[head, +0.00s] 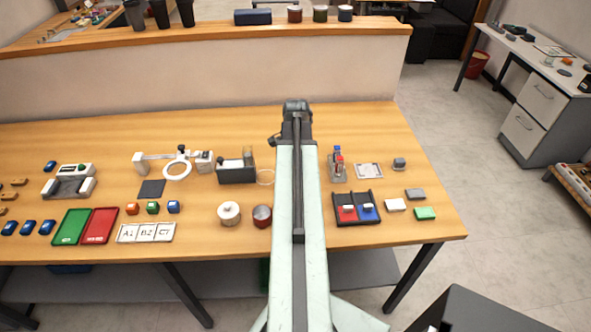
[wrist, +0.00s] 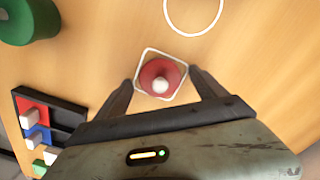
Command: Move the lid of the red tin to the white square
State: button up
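The red lid (wrist: 160,76) with a pale knob lies inside the white square outline (wrist: 149,51) on the table in the wrist view. My gripper (wrist: 162,79) is open, with one dark finger on each side of the lid and a gap between each finger and the lid. In the head view a dark red tin (head: 262,217) stands at the front middle of the table, left of my arm. My arm hides the lid and the white square there, and my fingertips do not show.
A white ring (wrist: 194,31) and a green round object (wrist: 29,25) lie near the square. A dark tray (wrist: 68,117) with red and blue blocks is on the left in the wrist view. A white knobbed tin (head: 229,214) stands beside the red tin.

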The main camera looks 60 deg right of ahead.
jog(key=shift+r, duration=0.1)
notch_tip(320, 180, up, 12)
jog(key=p, duration=1.2)
jog(key=shift+r, duration=0.15)
